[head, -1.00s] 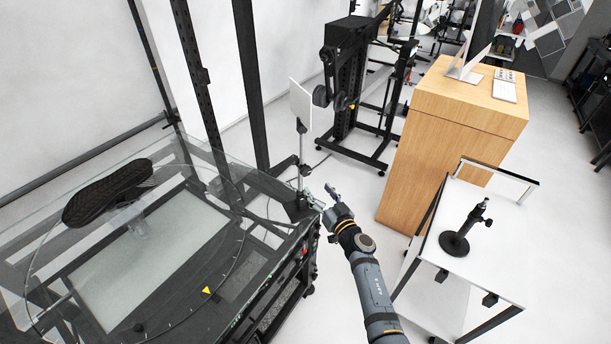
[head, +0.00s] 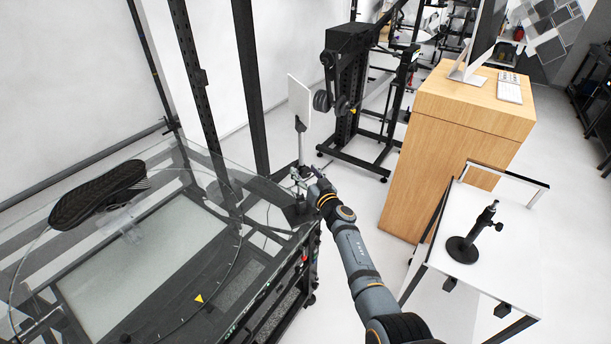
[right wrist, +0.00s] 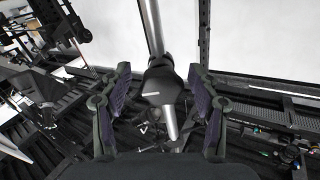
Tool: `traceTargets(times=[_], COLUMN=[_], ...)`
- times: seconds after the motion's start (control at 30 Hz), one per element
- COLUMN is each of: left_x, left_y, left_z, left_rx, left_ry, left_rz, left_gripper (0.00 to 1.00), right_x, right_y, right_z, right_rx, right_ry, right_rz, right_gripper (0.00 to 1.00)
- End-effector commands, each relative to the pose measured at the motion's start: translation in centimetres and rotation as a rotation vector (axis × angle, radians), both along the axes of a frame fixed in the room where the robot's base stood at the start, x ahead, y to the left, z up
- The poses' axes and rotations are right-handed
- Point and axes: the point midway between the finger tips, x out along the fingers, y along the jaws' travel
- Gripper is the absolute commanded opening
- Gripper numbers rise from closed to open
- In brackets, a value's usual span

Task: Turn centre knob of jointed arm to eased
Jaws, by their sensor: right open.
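The jointed arm (head: 301,148) stands at the right corner of the glass turntable (head: 185,240) and carries a white panel at its top. My right gripper (head: 304,180) is at the lower part of the jointed arm and partly covers it. In the right wrist view, the black centre knob (right wrist: 161,86) and its pale stem (right wrist: 171,124) show between the two spread fingers of my right gripper (right wrist: 159,74). Space shows on both sides of the knob, and neither finger visibly touches it. The knob's setting cannot be read. My left gripper is out of view.
A wooden cabinet (head: 452,150) and a white trolley (head: 508,245) with a small black stand (head: 472,238) are to the right. Black uprights (head: 250,90) rise behind the turntable.

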Motion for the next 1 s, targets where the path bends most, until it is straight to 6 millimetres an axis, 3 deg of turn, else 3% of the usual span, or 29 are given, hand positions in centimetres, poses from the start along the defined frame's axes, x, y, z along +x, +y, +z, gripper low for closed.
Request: traceTargets(times=[0.1,0.5,1.0], left_x=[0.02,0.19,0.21], left_y=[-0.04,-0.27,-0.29], left_z=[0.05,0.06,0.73], left_rx=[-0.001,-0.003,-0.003], left_ry=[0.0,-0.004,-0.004], left_rz=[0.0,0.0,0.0], left_gripper=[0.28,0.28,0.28], right_x=[-0.01,-0.04,-0.02], right_y=[0.0,-0.01,-0.07], right_z=[0.05,0.03,0.12], right_rx=[0.0,0.0,-0.163], right_ry=[0.0,0.0,-0.073], right_rz=[0.0,0.0,0.0], right_gripper=[0.59,0.06,0.06])
